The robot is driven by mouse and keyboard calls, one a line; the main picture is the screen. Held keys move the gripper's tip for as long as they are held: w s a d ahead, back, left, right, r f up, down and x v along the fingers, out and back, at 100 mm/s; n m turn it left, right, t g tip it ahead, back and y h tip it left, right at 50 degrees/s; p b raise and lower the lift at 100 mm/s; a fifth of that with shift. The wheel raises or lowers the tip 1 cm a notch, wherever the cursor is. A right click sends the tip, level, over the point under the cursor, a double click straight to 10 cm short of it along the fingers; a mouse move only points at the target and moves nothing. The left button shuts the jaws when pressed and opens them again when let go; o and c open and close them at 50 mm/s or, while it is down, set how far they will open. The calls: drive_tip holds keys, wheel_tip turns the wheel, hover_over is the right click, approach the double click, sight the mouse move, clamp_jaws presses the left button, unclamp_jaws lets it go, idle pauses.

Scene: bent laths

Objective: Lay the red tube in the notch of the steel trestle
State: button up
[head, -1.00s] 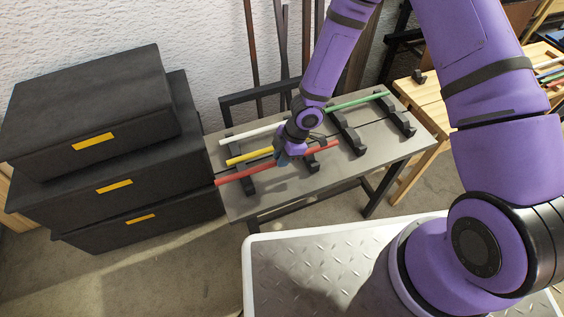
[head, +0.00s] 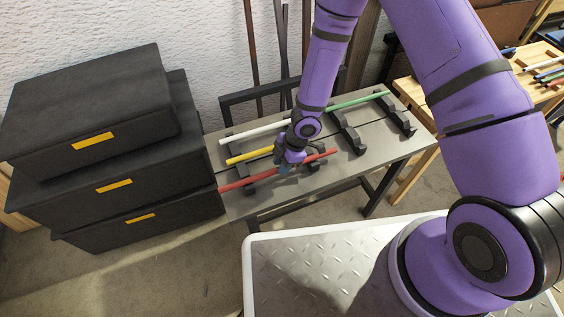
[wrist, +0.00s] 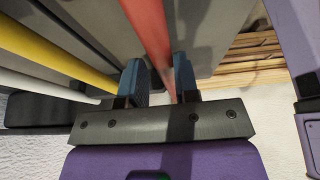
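The red tube (head: 240,184) slants across the front of the grey-topped table, its left end past the table's left edge. I cannot tell which is the steel trestle. Whether the red tube touches the left support (head: 243,166) is unclear.
A white tube (head: 250,132) and a yellow tube (head: 250,156) lie on the left supports; a green tube (head: 360,99) lies across the right ones. Black cases (head: 110,150) are stacked left. A wooden table (head: 430,97) with more rods stands right. The right supports' front parts are clear.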

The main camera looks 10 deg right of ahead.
drive_tip(key=shift+o, duration=1)
drive_tip(key=shift+r, duration=0.5)
drive_tip(key=shift+v, duration=1.55)
drive_tip(key=shift+d+r, duration=0.3)
drive_tip(key=shift+r, duration=0.2)
drive_tip(key=shift+v, duration=3.8)
drive_tip(key=shift+w+d, duration=0.1)
drive_tip(key=shift+d, duration=0.05)
